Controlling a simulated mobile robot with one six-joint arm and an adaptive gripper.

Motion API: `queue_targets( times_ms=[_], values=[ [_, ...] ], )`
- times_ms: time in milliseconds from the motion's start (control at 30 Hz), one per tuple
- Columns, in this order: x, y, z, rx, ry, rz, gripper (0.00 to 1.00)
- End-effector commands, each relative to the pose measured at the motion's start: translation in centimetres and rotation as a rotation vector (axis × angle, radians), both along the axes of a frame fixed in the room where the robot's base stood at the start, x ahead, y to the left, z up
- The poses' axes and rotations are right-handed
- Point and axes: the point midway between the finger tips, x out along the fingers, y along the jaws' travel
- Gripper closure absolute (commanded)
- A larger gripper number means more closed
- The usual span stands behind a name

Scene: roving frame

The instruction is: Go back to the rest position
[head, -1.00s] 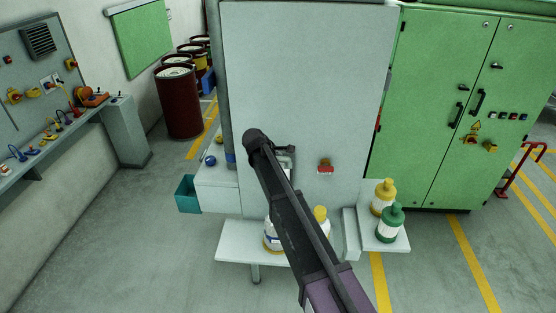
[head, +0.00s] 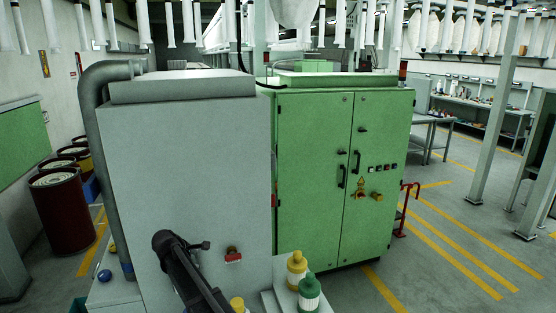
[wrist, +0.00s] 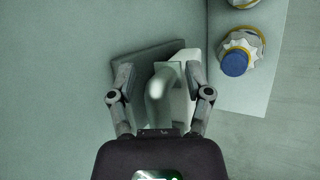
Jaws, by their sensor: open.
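In the wrist view my gripper (wrist: 158,75) is open, with one finger on each side of a curved pale pipe-like piece (wrist: 160,88). I cannot tell whether the fingers touch it. A dark grey plate (wrist: 145,57) and a whitish plate (wrist: 184,62) lie behind the fingers. In the head view my arm reaches up from the bottom edge in front of the grey cabinet (head: 190,170); the gripper cannot be made out there.
A blue-capped bottle (wrist: 240,55) stands on a shelf right of the gripper. Yellow-capped (head: 297,268) and green-capped (head: 309,292) bottles stand by the cabinet's foot. A green cabinet (head: 315,170) adjoins it. Dark red drums (head: 63,215) stand left. Striped floor (head: 450,250) lies open at right.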

Motion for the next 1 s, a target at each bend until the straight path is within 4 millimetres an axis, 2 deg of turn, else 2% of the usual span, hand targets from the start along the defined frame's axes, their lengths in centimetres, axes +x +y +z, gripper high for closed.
queue_targets(
  times_ms=[33, 167, 267, 467, 700, 1000],
  values=[
    [-0.2, -1.5, -0.4, 0.012, 0.006, -0.026, 0.35],
    [-0.5, -4.9, -1.3, 0.05, 0.021, -0.104, 0.35],
    [-1.0, -8.2, -2.2, 0.089, 0.036, -0.181, 0.35],
    [-3.1, -16.6, -4.4, 0.191, 0.074, -0.392, 0.35],
    [-6.9, -26.1, -7.0, 0.318, 0.117, -0.671, 0.35],
    [-13.3, -36.1, -10.0, 0.465, 0.165, -1.02, 0.35]
  ],
)
